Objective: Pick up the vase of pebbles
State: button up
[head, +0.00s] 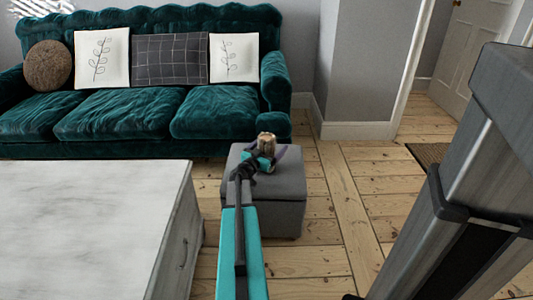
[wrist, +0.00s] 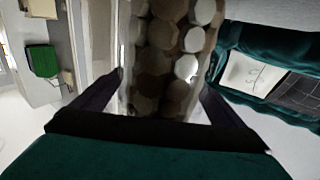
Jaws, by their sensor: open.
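The vase of pebbles (head: 267,142) shows as a small brown top just beyond my gripper, over the grey ottoman (head: 285,213) in the head view. Its lower part is hidden by my gripper. In the wrist view the vase (wrist: 168,50) fills the top middle, with brown and grey rounded pebbles inside. My gripper (head: 265,161) is open. In the wrist view its dark fingers (wrist: 162,77) stand on either side of the vase. I cannot tell whether they touch it.
A pale-topped cabinet (head: 85,225) stands close on the left. A teal sofa (head: 130,112) with cushions is behind the ottoman. Bare floorboards (head: 345,215) lie open to the right, towards a white door (head: 470,50) and a doormat (head: 430,154).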

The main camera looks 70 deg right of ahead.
jog(key=c, duration=2)
jog(key=shift+r, duration=0.1)
jog(key=shift+c, duration=0.8)
jog(key=shift+r, duration=0.1)
notch_tip(320, 180, up, 28)
jog(key=p, duration=0.6)
jog(key=shift+p, duration=0.3)
